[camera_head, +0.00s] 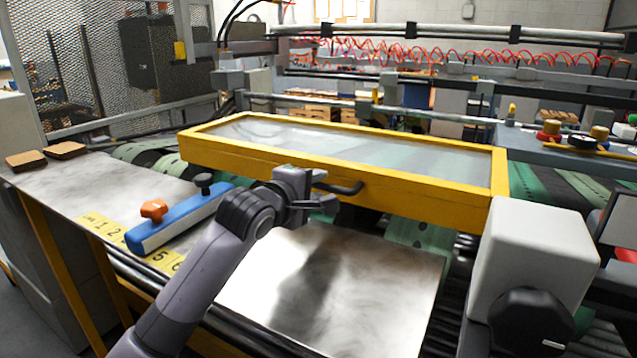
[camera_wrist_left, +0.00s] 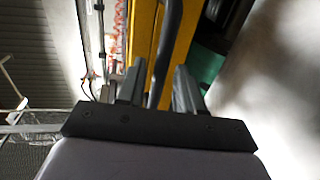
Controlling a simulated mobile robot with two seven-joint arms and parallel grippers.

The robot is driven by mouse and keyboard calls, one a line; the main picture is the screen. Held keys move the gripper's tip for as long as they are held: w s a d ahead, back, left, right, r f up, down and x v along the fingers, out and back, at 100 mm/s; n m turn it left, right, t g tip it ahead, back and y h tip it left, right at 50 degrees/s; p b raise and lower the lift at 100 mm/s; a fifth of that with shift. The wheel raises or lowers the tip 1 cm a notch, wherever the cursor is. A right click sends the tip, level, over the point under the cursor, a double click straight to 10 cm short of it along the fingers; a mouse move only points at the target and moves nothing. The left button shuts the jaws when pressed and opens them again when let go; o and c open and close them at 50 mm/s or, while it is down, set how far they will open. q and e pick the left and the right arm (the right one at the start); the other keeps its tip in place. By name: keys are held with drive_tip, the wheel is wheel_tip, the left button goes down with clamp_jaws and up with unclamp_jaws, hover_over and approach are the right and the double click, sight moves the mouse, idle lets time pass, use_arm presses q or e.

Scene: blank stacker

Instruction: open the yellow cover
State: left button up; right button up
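The yellow cover (camera_head: 400,190) is a long yellow frame with a clear panel. It lies low and nearly flat over the machine's belts in the head view. A black bar handle (camera_head: 345,188) sits on its front side. My left gripper (camera_head: 318,192) is at the left end of this handle. In the left wrist view the two fingers of my left gripper (camera_wrist_left: 160,88) stand apart, with the handle (camera_wrist_left: 165,50) running between them and the yellow frame (camera_wrist_left: 187,30) behind. Small gaps seem to show beside the handle. My right gripper is not in view.
A bare metal plate (camera_head: 350,290) lies below the cover's front. A blue bar (camera_head: 180,220) with an orange knob and a yellow numbered strip (camera_head: 165,262) are at left. A white box (camera_head: 535,260) with a black knob (camera_head: 530,322) stands at the right front.

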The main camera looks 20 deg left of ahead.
use_arm(q)
drive_tip(key=shift+x, duration=0.9)
clamp_jaws()
drive_tip(key=shift+r, duration=0.1)
drive_tip(key=w+r+g, duration=0.2)
drive_tip(key=r, duration=0.7)
drive_tip(key=w+d+r+g, duration=0.1)
drive_tip(key=w+r+g, duration=0.1)
drive_tip(key=r, duration=0.7)
drive_tip(key=shift+w+r+y, duration=0.4)
drive_tip(key=shift+w, duration=0.15)
